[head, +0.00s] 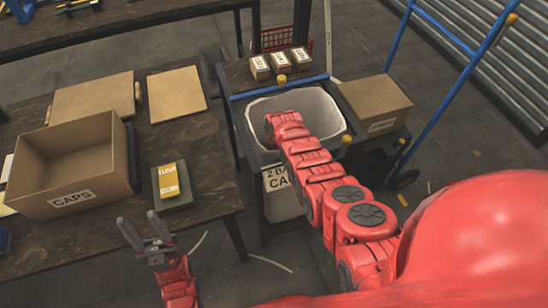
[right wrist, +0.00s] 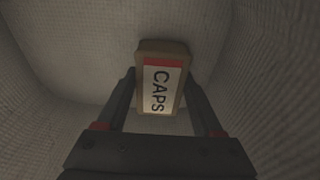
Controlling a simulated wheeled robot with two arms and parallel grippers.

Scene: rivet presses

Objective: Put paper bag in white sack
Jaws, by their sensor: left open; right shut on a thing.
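The white sack (head: 335,112) hangs open in a frame on the cart, right of the table. My right arm reaches down into it, and its gripper is hidden there in the head view. In the right wrist view my right gripper (right wrist: 163,100) is shut on a small brown paper bag (right wrist: 162,50) with a red and white CAPS label. Pale woven sack walls (right wrist: 60,50) surround the bag. Whether the bag touches the sack's bottom I cannot tell. My left gripper (head: 143,230) is open and empty near the table's front edge.
An open CAPS box (head: 75,204) and a yellow-labelled item (head: 168,180) are on the table (head: 205,150). Several small labelled packs (head: 281,63) stand behind the sack. A closed carton (head: 374,103) and a blue cart handle (head: 455,85) are to its right.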

